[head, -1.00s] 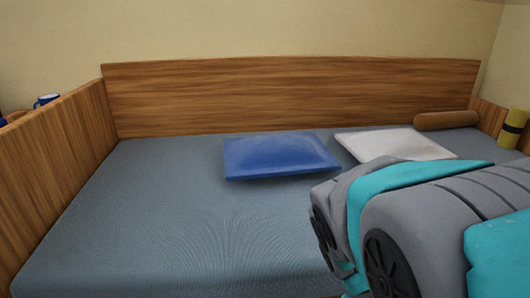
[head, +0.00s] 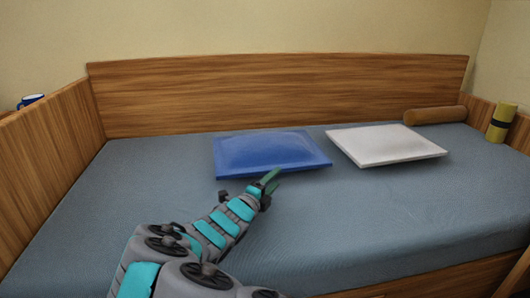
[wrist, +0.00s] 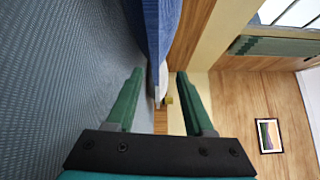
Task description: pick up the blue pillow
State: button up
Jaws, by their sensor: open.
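The blue pillow (head: 270,152) lies flat on the grey-blue mattress (head: 110,225), towards the back middle of the bed. My gripper (head: 268,180) is open, with green fingers, just in front of the pillow's near edge in the head view. In the wrist view, which is turned on its side, the pillow (wrist: 160,30) shows at the top beyond the two open fingertips (wrist: 160,78). I cannot tell whether a finger touches the pillow.
A white pillow (head: 385,145) lies right of the blue one. A brown bolster (head: 435,115) and a yellow roll (head: 501,122) are at the far right. A wooden headboard (head: 280,93) and side panel (head: 45,150) border the bed. The mattress left of the pillow is clear.

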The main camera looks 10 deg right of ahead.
aim_at(267, 151)
jog(key=shift+w+a+f+n+t+y, duration=0.3)
jog(key=shift+w+a+f+n+y, duration=0.15)
jog(key=shift+a+n, duration=0.35)
jog(key=shift+b+x, duration=0.75)
jog(key=shift+x, duration=2.5)
jog(key=shift+w+d, duration=0.4)
jog(key=shift+w, duration=0.05)
jog(key=shift+r, duration=0.1)
grip_shut()
